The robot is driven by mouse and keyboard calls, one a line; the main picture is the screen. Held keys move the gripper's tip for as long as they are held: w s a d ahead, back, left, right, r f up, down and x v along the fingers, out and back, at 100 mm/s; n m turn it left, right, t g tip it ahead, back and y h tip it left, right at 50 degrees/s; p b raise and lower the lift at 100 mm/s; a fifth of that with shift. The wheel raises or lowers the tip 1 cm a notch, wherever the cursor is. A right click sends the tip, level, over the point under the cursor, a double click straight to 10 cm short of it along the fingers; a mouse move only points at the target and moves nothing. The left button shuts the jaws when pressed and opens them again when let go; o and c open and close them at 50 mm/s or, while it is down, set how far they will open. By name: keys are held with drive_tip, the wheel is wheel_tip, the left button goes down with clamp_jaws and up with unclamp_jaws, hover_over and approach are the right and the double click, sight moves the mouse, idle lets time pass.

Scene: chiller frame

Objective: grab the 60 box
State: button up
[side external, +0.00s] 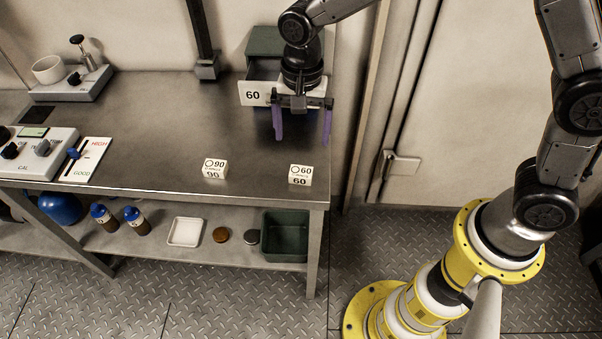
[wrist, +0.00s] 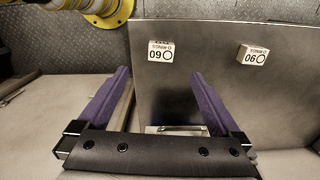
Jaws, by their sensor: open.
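The 60 box (side external: 300,174) is a small white block with black print near the front right edge of the metal bench (side external: 130,120). In the wrist view the 60 box (wrist: 160,51) shows upside down, beyond and between the fingertips. The similar 90 box (side external: 214,168) stands to its left; in the wrist view the 90 box (wrist: 252,55) is at the right. My gripper (side external: 302,138) has purple fingers pointing down, behind and above the 60 box. My gripper (wrist: 160,73) is open and empty, apart from both boxes.
A pulled-out drawer labelled 60 (side external: 254,94) is close behind my gripper, in a green cabinet (side external: 276,42). A control panel (side external: 38,152) and a slider plate (side external: 87,160) are on the left. The bench between them and the boxes is clear. A green bin (side external: 285,232) sits on the lower shelf.

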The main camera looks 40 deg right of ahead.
hover_over(301, 171)
drive_tip(key=f, duration=0.6)
drive_tip(key=shift+s+f, duration=0.25)
drive_tip(key=shift+f, duration=0.05)
drive_tip(key=shift+w+f, duration=0.15)
drive_tip(key=shift+f, duration=1.2)
drive_tip(key=shift+w+f, duration=0.1)
drive_tip(key=shift+f, duration=1.25)
drive_tip(key=c, duration=1.4)
